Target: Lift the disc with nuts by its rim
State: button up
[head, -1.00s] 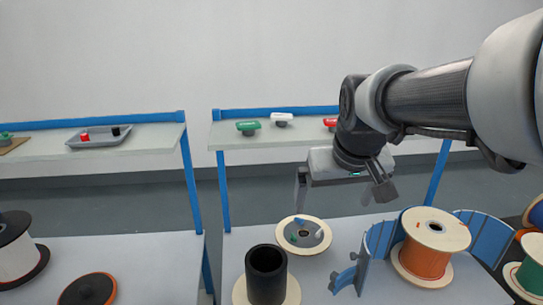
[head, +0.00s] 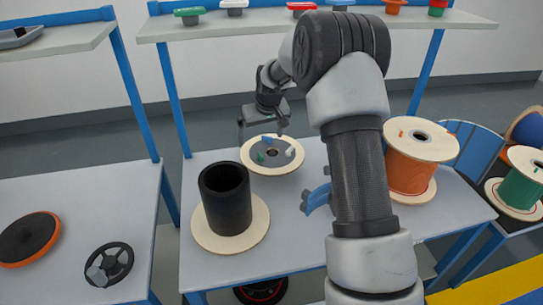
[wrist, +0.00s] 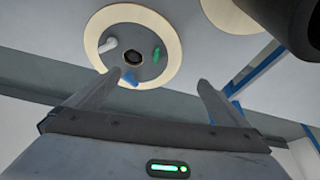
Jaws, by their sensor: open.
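The disc with nuts (head: 262,170) lies flat on the table, with a cream rim, a grey middle and a dark centre hole. A blue nut (head: 267,140), a green nut (head: 261,157) and a white nut (head: 290,152) sit on it around the hole. My gripper (head: 262,134) is open and empty near the disc's far edge, fingers pointing down. In the wrist view the disc's rim (wrist: 176,50) lies beyond the fingertips of my gripper (wrist: 159,80). I cannot tell whether the fingers touch it.
A black cylinder on a cream disc (head: 226,198) stands close in front. A shelf (head: 220,28) with coloured items is behind. A handwheel (head: 109,264) lies on the left table.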

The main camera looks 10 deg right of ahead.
jog(key=b, duration=0.1)
send_near(255, 158)
jog(key=shift+w+d+f, duration=0.1)
jog(key=shift+w+f, duration=0.15)
jog(key=shift+f, duration=0.25)
jog(key=shift+b+x, duration=1.15)
jog(key=shift+x, duration=1.55)
jog(key=shift+c, duration=0.4)
jog(key=shift+s, duration=0.1)
jog(key=c, duration=1.3)
